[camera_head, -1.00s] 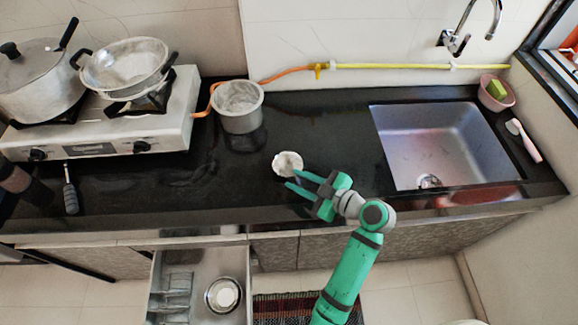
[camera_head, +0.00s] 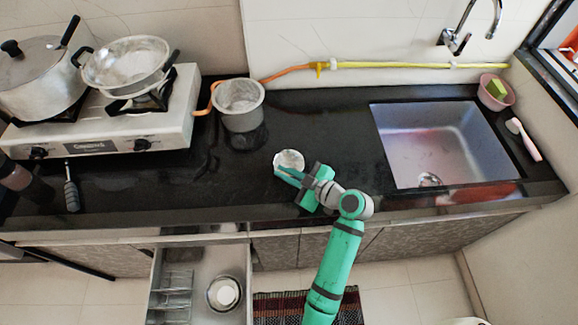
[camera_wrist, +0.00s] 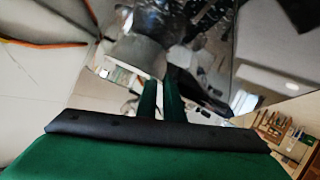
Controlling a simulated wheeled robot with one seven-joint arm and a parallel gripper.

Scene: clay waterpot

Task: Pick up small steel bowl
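The small steel bowl (camera_head: 289,158) stands on the black counter near its front edge, left of the sink. My gripper (camera_head: 288,173) reaches it from the lower right, with its green fingers at the bowl's near rim. In the wrist view my gripper (camera_wrist: 161,90) has its two fingers close together, with a narrow gap. They appear shut on the rim, though the contact itself is hard to see. A grey metal surface lies just beyond the fingertips there. I cannot tell whether the bowl is clear of the counter.
A larger steel pot (camera_head: 240,112) stands behind and left of the bowl. The stove (camera_head: 100,140) holds pans at the left; the sink (camera_head: 445,140) is at the right. An open drawer (camera_head: 205,265) below holds another round metal dish (camera_head: 224,293).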

